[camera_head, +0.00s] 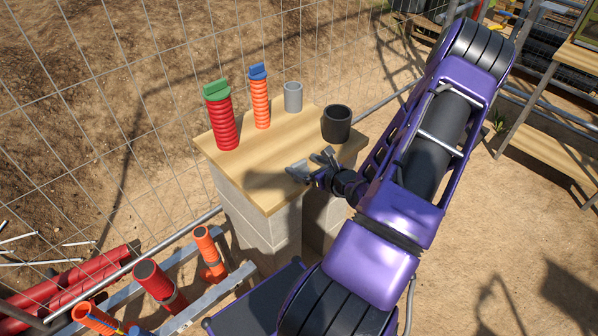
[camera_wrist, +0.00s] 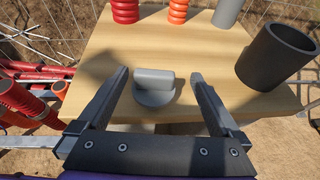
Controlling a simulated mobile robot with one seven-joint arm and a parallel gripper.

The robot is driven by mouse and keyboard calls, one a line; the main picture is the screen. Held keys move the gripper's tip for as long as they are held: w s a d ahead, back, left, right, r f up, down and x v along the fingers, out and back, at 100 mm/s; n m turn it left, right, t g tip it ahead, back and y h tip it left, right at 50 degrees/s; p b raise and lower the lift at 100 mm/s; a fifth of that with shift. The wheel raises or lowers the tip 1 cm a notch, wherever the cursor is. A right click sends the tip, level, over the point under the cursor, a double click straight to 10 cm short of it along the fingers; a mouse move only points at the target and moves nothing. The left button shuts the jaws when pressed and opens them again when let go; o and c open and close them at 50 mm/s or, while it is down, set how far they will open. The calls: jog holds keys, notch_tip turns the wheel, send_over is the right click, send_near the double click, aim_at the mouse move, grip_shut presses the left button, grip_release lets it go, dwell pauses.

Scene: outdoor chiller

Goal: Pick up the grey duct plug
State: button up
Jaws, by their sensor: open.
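The grey duct plug (camera_wrist: 154,94) is a round disc with a raised bar-shaped grip on top. It rests on the wooden tabletop (camera_wrist: 200,50) near its front edge. In the head view, the plug (camera_head: 297,171) is a small pale shape beside the gripper, partly hard to separate from the fingers. My gripper (camera_wrist: 159,76) is open and empty, its two dark fingers apart to the left and right of the plug in the wrist view. I cannot tell the exact height of the fingertips over the table. In the head view, my gripper (camera_head: 316,168) is low over the board.
A red ribbed duct with a green plug (camera_head: 221,115), an orange one with a blue plug (camera_head: 260,97), a grey tube (camera_head: 293,97) and a dark cup-like pipe (camera_head: 337,123) stand on the board. A wire fence is behind. A rack with red and orange ducts (camera_head: 158,284) is at lower left.

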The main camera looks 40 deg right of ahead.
aim_at(301, 166)
jog(key=x, duration=0.4)
jog(key=shift+w+a+f, duration=0.1)
jog(key=shift+a+f, duration=0.05)
jog(key=shift+a, duration=0.2)
jog(key=shift+w+f, duration=0.15)
jog(key=shift+w, duration=0.35)
jog(key=c, duration=1.5)
notch_tip(301, 166, up, 10)
jog(key=shift+p, duration=0.6)
jog(key=o, duration=0.9)
grip_shut()
